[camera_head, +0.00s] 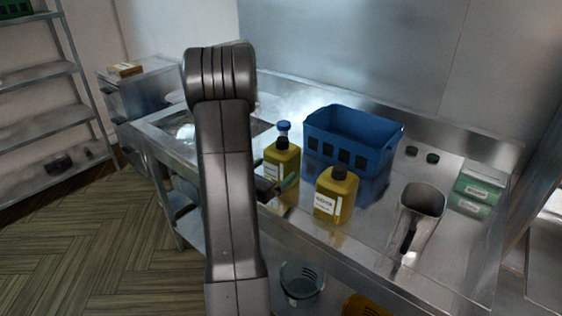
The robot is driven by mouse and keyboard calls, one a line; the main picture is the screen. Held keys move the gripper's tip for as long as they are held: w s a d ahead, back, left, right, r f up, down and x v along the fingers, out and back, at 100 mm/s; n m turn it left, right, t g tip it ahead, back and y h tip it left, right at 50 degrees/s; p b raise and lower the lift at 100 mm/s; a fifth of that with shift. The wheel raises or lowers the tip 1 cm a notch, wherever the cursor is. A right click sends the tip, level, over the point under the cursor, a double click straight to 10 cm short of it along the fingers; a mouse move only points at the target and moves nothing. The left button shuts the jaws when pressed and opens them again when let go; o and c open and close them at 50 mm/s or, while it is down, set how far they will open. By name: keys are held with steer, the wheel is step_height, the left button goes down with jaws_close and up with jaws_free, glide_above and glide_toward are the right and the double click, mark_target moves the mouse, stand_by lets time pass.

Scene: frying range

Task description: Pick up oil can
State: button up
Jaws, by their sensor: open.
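Two yellow containers with dark caps, which look like oil cans, stand upright on the steel counter. The nearer oil can (330,207) has a white label and stands in front of the blue crate. The other oil can (283,158) stands further back and to the left. My gripper (281,186) is open, mostly hidden behind my arm; a dark part and a green-tinted fingertip show. It is in front of the lower part of the rear can and left of the nearer one. I cannot tell if it touches the rear can.
A blue crate (340,165) stands behind the cans. A blue-capped bottle (283,128) is behind the rear can. A clear container (301,284) is below the counter.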

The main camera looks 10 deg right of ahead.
steer(key=shift+w+d+r, duration=0.1)
steer(key=shift+w+d, duration=0.2)
steer(key=shift+d, duration=0.15)
steer(key=p+x, duration=0.1)
steer(key=x, duration=0.3)
steer(key=shift+w+d+p, duration=0.1)
steer(key=shift+w+p, duration=0.2)
steer(key=shift+p, duration=0.1)
steer(key=c, duration=1.1)
